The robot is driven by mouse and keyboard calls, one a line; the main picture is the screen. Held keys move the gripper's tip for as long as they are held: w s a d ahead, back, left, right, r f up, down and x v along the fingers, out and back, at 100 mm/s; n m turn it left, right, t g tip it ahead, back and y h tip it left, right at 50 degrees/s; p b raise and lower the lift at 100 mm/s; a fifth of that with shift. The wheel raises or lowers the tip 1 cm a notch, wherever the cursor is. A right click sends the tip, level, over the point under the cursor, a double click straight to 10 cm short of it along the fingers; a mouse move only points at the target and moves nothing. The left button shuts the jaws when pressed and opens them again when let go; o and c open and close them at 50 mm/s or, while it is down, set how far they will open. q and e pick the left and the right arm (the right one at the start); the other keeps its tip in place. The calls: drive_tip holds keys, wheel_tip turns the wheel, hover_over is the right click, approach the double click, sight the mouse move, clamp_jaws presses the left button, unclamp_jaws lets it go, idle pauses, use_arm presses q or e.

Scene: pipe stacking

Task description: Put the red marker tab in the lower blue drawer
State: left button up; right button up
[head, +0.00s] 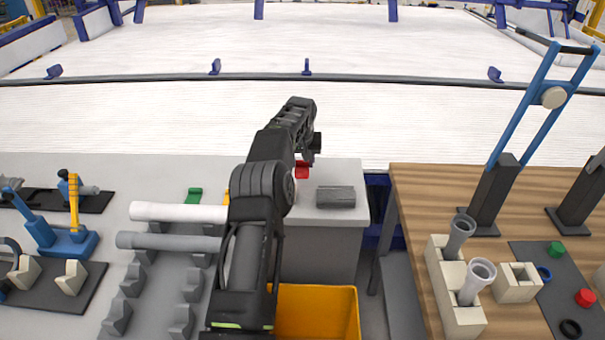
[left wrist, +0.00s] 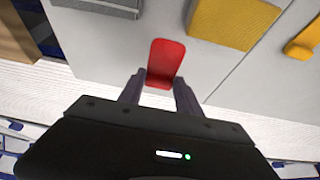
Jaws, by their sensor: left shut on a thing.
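The red marker tab (head: 302,170) is at the back of the grey worktop, partly hidden by my left arm in the head view. In the left wrist view the red marker tab (left wrist: 166,60) stands out between the fingertips. My left gripper (left wrist: 159,84) is shut on its near end. In the head view the left gripper (head: 309,154) is above the worktop's far part, its fingers mostly hidden. I cannot tell whether the tab still touches the surface. My right gripper is not in view. No lower blue drawer can be made out; a dark blue structure (head: 377,189) shows between the tables.
A grey block (head: 335,197) lies right of the tab. A green tab (head: 194,195) and two pipes, white (head: 180,212) and grey (head: 168,242), lie left. A yellow bin (head: 335,305) is below. The wooden table (head: 420,190) at right carries pipe holders and a blue-armed stand.

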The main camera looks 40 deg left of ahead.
sight(302, 170)
use_arm(q)
wheel_tip(302, 170, down, 5)
drive_tip(key=shift+r+p, duration=0.1)
drive_tip(key=shift+p, duration=0.45)
drive_tip(key=shift+f, duration=0.2)
drive_tip(key=o, duration=0.9)
drive_tip(key=shift+f, duration=0.1)
drive_tip(key=shift+c, duration=0.2)
drive_tip(key=o, duration=0.5)
drive_tip(key=shift+c, duration=0.2)
